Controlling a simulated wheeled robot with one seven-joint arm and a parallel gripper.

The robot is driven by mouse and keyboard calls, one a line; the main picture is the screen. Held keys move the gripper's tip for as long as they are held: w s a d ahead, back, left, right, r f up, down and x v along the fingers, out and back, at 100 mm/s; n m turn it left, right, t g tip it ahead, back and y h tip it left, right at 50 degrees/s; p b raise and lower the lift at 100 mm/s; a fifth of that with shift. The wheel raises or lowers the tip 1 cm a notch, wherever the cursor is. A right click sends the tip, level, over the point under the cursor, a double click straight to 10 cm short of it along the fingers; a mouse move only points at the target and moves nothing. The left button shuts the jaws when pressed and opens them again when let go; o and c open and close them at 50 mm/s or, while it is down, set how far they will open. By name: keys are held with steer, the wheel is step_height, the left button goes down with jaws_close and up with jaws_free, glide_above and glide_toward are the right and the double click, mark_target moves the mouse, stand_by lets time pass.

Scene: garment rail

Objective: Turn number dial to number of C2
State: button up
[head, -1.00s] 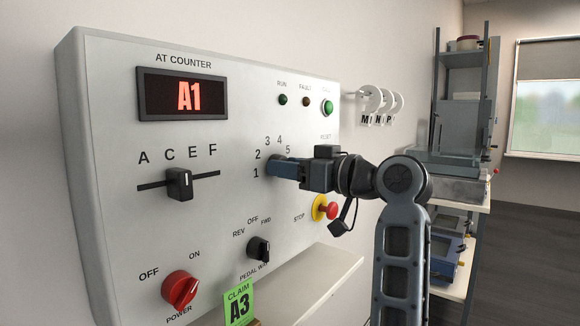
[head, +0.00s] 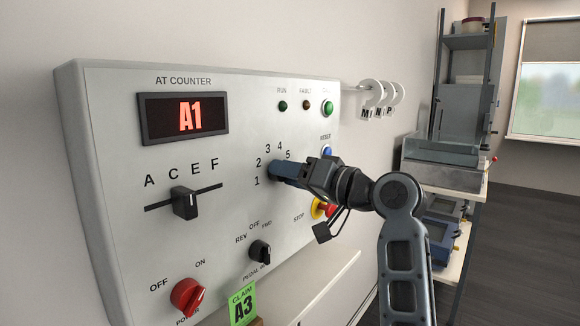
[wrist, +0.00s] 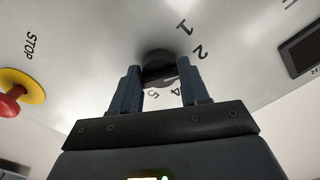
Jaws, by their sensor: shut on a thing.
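The number dial (wrist: 156,62) is a dark round knob on the white control panel (head: 110,250), with the numbers 1 to 5 printed around it. My gripper (wrist: 159,76) is shut on the dial, one finger on each side. In the head view my gripper (head: 279,170) covers the dial, so its pointer setting is hidden there. The display (head: 183,119) under "AT COUNTER" reads A1 in red. The letter slider (head: 185,203) has a black knob below the letters A, C, E, F, near C. A green claim tag (head: 242,304) reads A3.
The yellow-collared red stop button (head: 319,208) and blue reset button (head: 326,152) sit close to my gripper. The direction knob (head: 260,251) and red power knob (head: 187,296) are lower. Lettered hanging rings (head: 377,95) and a shelf unit (head: 450,180) stand to the right.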

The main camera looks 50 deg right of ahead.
steer(key=shift+m, duration=0.3)
steer(key=o, duration=1)
steer(key=shift+s+d+b, duration=0.15)
steer(key=shift+s+b, duration=0.25)
steer(key=shift+s, duration=3.5)
steer(key=shift+f, duration=0.1)
